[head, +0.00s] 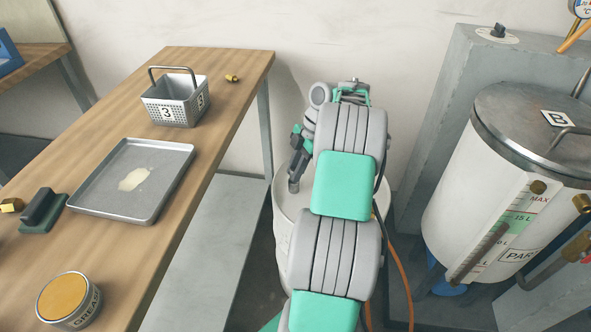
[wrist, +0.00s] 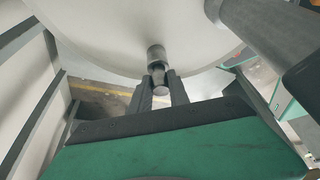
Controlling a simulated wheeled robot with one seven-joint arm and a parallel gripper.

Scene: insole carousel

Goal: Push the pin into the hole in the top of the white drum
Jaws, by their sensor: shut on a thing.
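The white drum (head: 284,222) stands on the floor between the workbench and the grey cabinet, partly hidden behind my arm. Its pale round top fills the upper part of the wrist view (wrist: 95,25). My gripper (head: 295,172) is over the left part of the drum top. In the wrist view my gripper (wrist: 159,82) is shut on the grey metal pin (wrist: 156,54), which sticks out past both sides of the fingertips. The pin's far end shows against the drum top; I cannot tell whether it touches. The hole is not visible in either view.
The wooden workbench (head: 222,110) at left holds a metal tray (head: 90,205), a basket marked 3 (head: 178,112), a brush (head: 42,210) and a grease tin (head: 68,300). A lidded tank marked B (head: 490,150) stands at right. Hoses hang beside my arm.

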